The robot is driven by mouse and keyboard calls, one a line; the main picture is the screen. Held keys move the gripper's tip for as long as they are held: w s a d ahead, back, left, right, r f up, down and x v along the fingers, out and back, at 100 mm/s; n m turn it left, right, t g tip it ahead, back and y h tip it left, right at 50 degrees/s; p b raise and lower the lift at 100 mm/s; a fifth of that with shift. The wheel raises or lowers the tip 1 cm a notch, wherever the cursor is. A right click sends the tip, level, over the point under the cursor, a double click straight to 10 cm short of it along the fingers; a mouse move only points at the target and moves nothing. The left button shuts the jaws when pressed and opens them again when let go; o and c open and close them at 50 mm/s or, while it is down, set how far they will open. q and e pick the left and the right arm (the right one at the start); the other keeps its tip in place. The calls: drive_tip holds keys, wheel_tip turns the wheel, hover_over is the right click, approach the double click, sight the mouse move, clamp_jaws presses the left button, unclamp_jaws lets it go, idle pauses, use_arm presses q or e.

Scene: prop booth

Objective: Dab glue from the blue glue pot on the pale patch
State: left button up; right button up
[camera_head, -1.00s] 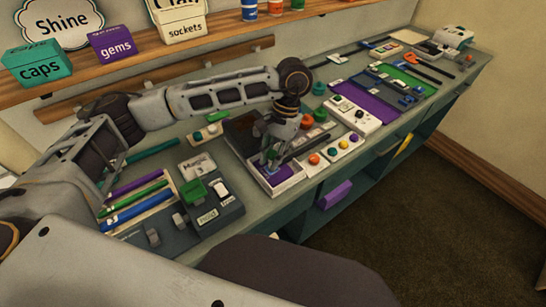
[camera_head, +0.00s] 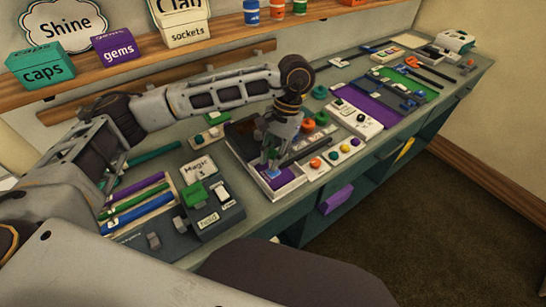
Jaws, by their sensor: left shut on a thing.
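My left gripper (camera_head: 270,158) points down over the white-edged tray (camera_head: 290,189) at the middle of the bench. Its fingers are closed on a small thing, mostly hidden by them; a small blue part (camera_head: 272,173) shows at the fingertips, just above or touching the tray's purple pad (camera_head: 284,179). I cannot tell whether they touch. A blue pot (camera_head: 250,12) stands on the shelf at the top, cut by the picture edge; I cannot tell whether it holds glue. I cannot make out a pale patch for certain. My right gripper is not in view.
A dark box with a green switch (camera_head: 193,192) and several coloured sticks (camera_head: 135,200) lie left of the tray. A panel of coloured buttons (camera_head: 334,156) lies close on its right. A purple mat (camera_head: 369,108) lies farther right. The bench's front edge is near.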

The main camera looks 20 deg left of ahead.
use_arm(q)
drive_tip(key=shift+r+p, duration=0.4)
drive_tip(key=shift+r, duration=1.25)
drive_tip(key=shift+r+p, duration=0.75)
drive_tip(key=shift+r, duration=0.4)
